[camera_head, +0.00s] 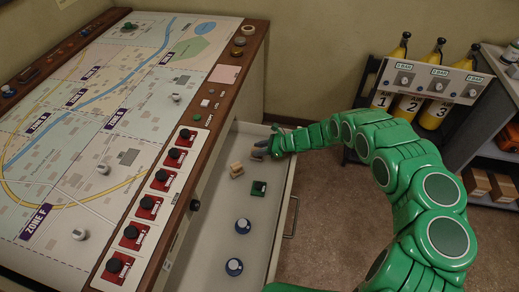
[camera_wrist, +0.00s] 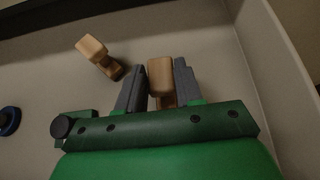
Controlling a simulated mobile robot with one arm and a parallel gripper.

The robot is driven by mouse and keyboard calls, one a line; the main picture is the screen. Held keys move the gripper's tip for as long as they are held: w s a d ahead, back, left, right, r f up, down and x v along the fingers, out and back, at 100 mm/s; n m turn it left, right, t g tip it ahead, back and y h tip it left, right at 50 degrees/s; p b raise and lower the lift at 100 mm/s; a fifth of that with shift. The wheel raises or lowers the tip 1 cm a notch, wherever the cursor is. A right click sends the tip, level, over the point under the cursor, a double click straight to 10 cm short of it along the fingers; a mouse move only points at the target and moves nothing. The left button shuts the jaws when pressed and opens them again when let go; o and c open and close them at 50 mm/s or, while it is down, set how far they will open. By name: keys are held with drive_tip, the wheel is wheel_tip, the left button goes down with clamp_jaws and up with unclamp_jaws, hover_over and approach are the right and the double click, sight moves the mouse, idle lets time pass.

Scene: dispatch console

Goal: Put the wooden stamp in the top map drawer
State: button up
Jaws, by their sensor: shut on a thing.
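The open map drawer (camera_head: 262,212) is pulled out below the map table on its right side. My gripper (camera_head: 264,146) reaches into the drawer's far end. In the wrist view, my gripper (camera_wrist: 159,88) is shut on a wooden stamp (camera_wrist: 161,75), its grey fingers on both sides of it. The held stamp (camera_head: 258,154) is mostly hidden by my fingers in the head view. I cannot tell whether the held stamp touches the drawer floor.
Yellow cylinders (camera_head: 408,103) stand at the back right.

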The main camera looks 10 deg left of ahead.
drive_tip(key=o, duration=1)
drive_tip(key=shift+d+r, duration=0.45)
drive_tip(key=shift+r, duration=0.95)
drive_tip(key=shift+d+r, duration=0.4)
drive_tip(key=shift+r, duration=1.05)
drive_tip(key=shift+d+r, duration=0.45)
drive_tip(key=shift+r, duration=0.95)
